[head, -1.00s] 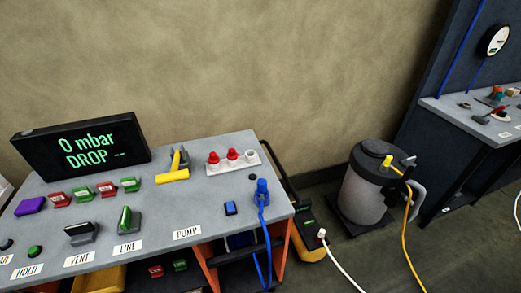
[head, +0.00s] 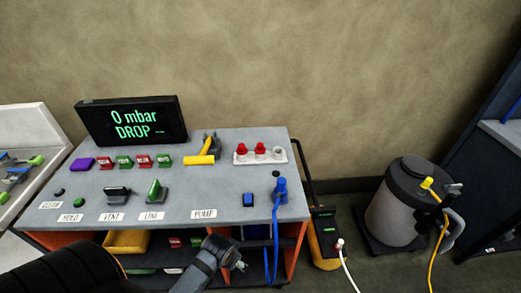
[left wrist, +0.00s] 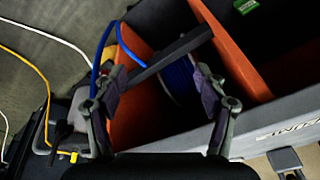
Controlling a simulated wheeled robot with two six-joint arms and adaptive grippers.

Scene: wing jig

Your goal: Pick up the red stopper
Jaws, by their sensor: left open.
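Two red stoppers, a left one (head: 242,149) and a right one (head: 260,148), stand upright in a white rack (head: 248,160) at the back right of the grey bench top in the head view. The rack's third place, at its right end, shows a white piece and no red. My left gripper (head: 238,262) is low in front of the bench's front edge, well below and apart from the stoppers. In the left wrist view my left gripper (left wrist: 157,82) is open and empty, facing the bench's lower shelf area. No stopper shows there. My right gripper is not in view.
A yellow-handled tool (head: 202,159) lies left of the rack. A blue fitting (head: 280,190) with a blue hose stands at the bench's right front. A display (head: 130,120), colored tags and levers fill the left. Orange bench supports (left wrist: 232,50) are near my left gripper.

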